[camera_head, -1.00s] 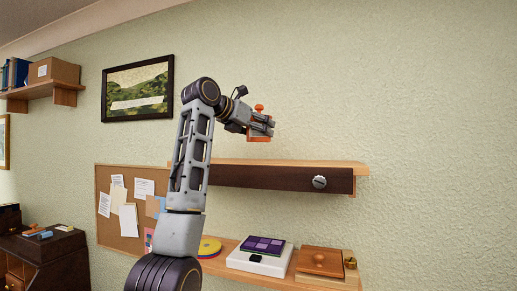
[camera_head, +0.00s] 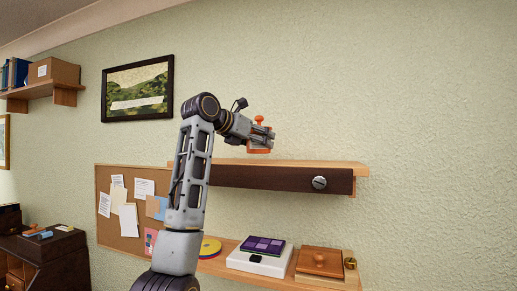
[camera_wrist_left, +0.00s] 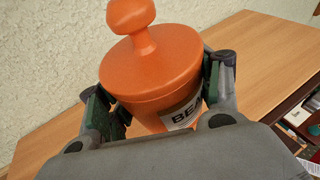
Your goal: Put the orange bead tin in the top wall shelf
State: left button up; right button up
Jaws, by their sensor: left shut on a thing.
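The orange bead tin (camera_head: 259,149) has a knobbed lid and is held upright in my left gripper (camera_head: 262,138), just above the top wall shelf (camera_head: 310,163). In the left wrist view the tin (camera_wrist_left: 160,65) sits between both fingers of the gripper (camera_wrist_left: 158,100), with part of a white label showing. The bare wooden shelf top (camera_wrist_left: 265,50) lies under and behind it there. I cannot tell whether the tin's base touches the wood. My right gripper is not in view.
The top shelf has a dark front panel (camera_head: 260,178) with a round silver knob (camera_head: 319,183). The lower shelf (camera_head: 215,265) holds a white box (camera_head: 258,262), a purple item (camera_head: 263,244) and a wooden box (camera_head: 319,262). A framed picture (camera_head: 137,90) hangs left of my arm.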

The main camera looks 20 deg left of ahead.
pick_arm(q)
notch_tip(320, 180, down, 2)
jog(key=shift+f, duration=0.25)
jog(key=shift+f, duration=0.1)
dwell(0.4)
jog(key=o, duration=1.7)
jog(key=shift+o, duration=0.2)
jog(key=shift+s+a+r, duration=0.25)
jog(key=shift+s, duration=0.4)
jog(key=b+v, duration=0.3)
jog(key=v, duration=0.7)
jog(key=shift+s+b, duration=0.25)
jog(key=shift+b, duration=0.15)
jog(key=shift+r, duration=0.1)
